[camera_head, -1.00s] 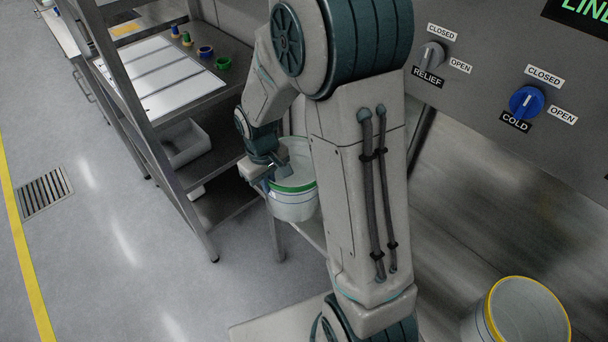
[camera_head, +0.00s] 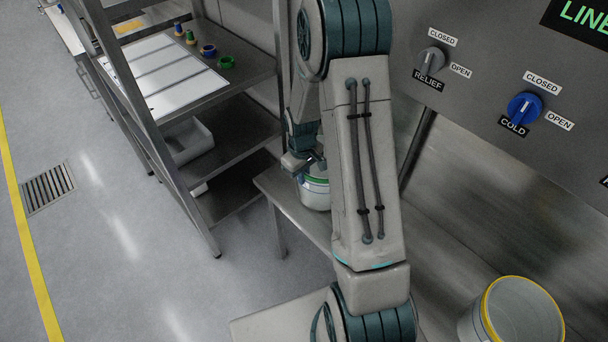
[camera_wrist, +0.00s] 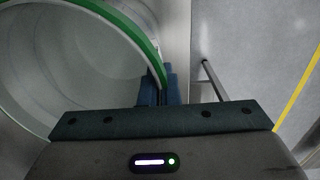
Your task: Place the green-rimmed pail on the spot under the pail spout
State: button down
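The green-rimmed pail (camera_head: 316,192) is white and sits mostly behind my arm in the head view, over the low steel bench. My gripper (camera_head: 305,164) is at its rim. In the wrist view the pail's inside (camera_wrist: 70,75) looks empty, and my gripper's fingers (camera_wrist: 158,92) are closed over the green rim and wall, one on each side. Whether the pail's base touches the bench is hidden. The pail spout and the spot under it cannot be made out.
A yellow-rimmed pail (camera_head: 513,312) stands at the lower right. A panel with a RELIEF knob (camera_head: 430,60) and a blue COLD knob (camera_head: 524,107) is at right. A steel shelf rack (camera_head: 255,72) stands left of the bench (camera_head: 285,207). Open floor lies further left.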

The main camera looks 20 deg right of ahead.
jog(key=shift+d+f, duration=0.2)
jog(key=shift+f, duration=0.2)
jog(key=shift+f, duration=0.15)
jog(key=c, duration=1.7)
grip_release()
jog(key=shift+r, duration=0.2)
